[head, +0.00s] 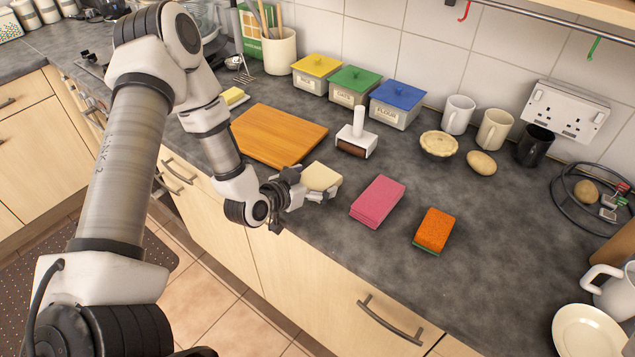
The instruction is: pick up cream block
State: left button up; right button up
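The cream block (321,176) is at the front of the dark worktop, just right of the wooden board's near corner. My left gripper (318,190) reaches in from the left and is right at the block, with its fingers low around the block's near and left sides. The fingers partly cover the block's lower part. I cannot tell whether they press on it or only stand beside it, nor whether the block is clear of the worktop. My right gripper is not in view.
A pink block (377,201) and an orange sponge (434,230) lie to the right. The wooden board (272,134) and a white-handled roller (357,136) are behind. Lidded tins, mugs and a pie (439,145) stand farther back. The worktop's front edge is close to the gripper.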

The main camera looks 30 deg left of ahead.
pick_arm(q)
jog(key=c, duration=1)
jog(key=shift+o, duration=0.2)
jog(key=shift+r, duration=0.1)
